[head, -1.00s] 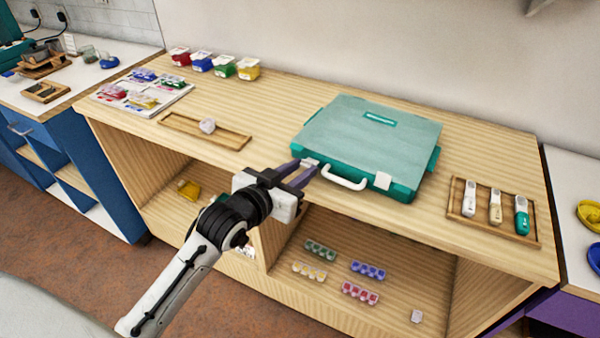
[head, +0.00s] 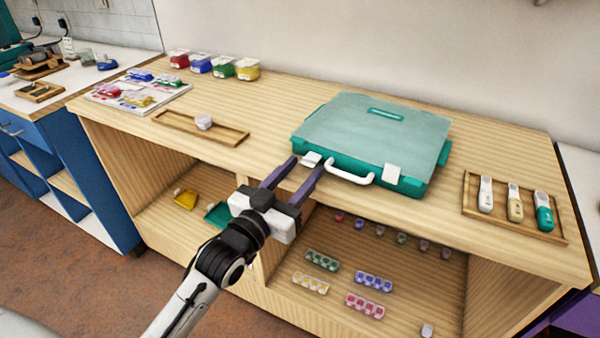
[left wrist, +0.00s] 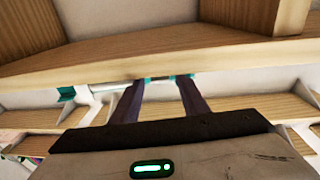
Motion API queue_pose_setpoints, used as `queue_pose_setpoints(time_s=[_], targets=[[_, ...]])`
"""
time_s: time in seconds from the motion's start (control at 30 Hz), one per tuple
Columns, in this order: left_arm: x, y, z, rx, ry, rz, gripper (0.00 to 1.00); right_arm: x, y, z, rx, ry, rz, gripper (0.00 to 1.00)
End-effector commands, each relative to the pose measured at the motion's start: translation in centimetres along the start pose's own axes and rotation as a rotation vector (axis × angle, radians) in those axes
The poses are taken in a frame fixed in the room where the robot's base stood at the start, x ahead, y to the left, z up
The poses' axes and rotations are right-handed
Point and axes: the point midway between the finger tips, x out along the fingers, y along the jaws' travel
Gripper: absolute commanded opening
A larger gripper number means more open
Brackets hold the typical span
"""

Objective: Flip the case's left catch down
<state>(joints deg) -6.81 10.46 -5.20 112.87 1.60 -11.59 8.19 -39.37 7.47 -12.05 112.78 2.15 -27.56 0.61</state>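The teal case (head: 372,135) lies closed on the wooden bench top with its white handle (head: 350,178) toward me. Its left catch (head: 311,159) is a small white plate at the front edge. It looks shorter and flatter than the right catch (head: 391,173); its exact tilt is unclear. My left gripper (head: 306,168) is open, its two dark purple fingers spread just in front of the left catch. I cannot tell whether they touch it. In the left wrist view the fingers (left wrist: 160,82) are apart, with teal showing between their tips. My right gripper is out of view.
A tray with pens (head: 514,208) is right of the case. A narrow tray (head: 225,133) and a white sorting board (head: 100,98) are to the left. Lidded tubs (head: 222,70) stand behind. Shelves below the bench top hold bead strips (head: 373,281).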

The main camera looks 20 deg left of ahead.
Motion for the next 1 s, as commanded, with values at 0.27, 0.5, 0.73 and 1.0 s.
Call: queue_pose_setpoints(time_s=[0.27, 0.5, 0.73, 1.0], targets=[[0.0, 0.0, 0.0, 0.000, -0.001, 0.000, 0.44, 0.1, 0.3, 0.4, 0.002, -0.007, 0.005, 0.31], [-2.2, 0.0, 0.2, 0.000, -0.005, 0.000, 0.44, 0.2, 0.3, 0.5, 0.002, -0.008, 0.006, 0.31], [-6.7, 0.0, 0.2, 0.000, -0.005, 0.000, 0.44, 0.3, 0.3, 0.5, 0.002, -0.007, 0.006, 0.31], [-9.9, 0.0, 0.1, 0.000, -0.002, 0.000, 0.44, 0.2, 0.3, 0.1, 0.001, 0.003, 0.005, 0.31]])
